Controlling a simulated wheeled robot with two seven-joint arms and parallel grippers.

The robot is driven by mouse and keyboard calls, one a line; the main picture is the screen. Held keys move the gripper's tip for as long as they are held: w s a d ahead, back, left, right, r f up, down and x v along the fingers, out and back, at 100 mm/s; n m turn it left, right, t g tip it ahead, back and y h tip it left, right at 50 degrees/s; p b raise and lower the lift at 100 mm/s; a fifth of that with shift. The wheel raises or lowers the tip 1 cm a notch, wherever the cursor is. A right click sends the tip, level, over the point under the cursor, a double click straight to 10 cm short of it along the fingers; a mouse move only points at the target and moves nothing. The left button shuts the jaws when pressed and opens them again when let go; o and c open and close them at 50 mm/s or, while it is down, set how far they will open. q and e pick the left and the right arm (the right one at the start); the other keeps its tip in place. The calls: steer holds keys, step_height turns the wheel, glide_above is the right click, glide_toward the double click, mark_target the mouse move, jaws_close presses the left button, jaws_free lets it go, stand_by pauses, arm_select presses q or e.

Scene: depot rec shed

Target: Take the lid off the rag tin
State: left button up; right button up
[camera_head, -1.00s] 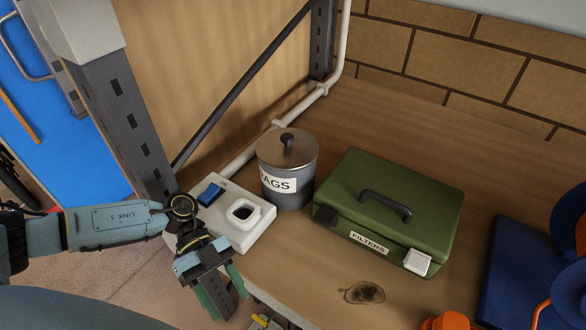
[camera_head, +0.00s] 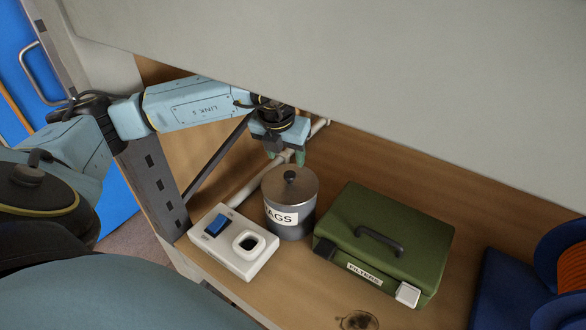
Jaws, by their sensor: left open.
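The rag tin (camera_head: 291,221) is a grey metal can with a white label, partly reading "AGS", standing upright on the wooden shelf. Its brownish metal lid (camera_head: 279,187) is on it, with a dark round knob (camera_head: 290,176) on top. My left gripper (camera_head: 287,158) is above and just behind the lid in the picture, pointing down, with green fingertips. It is open and holds nothing; I cannot tell its exact distance from the knob. My right gripper is not in view.
A white box (camera_head: 240,262) with a blue switch and a square opening stands left of the tin. A green filters case (camera_head: 400,232) stands close on the right. A grey panel (camera_head: 400,80) overhangs the shelf. A blue-and-orange reel (camera_head: 560,262) is at far right.

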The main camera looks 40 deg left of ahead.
mark_target(290, 174)
arm_select(q)
steer(key=b+x, duration=0.3)
steer(key=x, duration=0.5)
steer(key=c, duration=1)
steer(key=shift+r, duration=0.2)
steer(key=shift+c, duration=0.2)
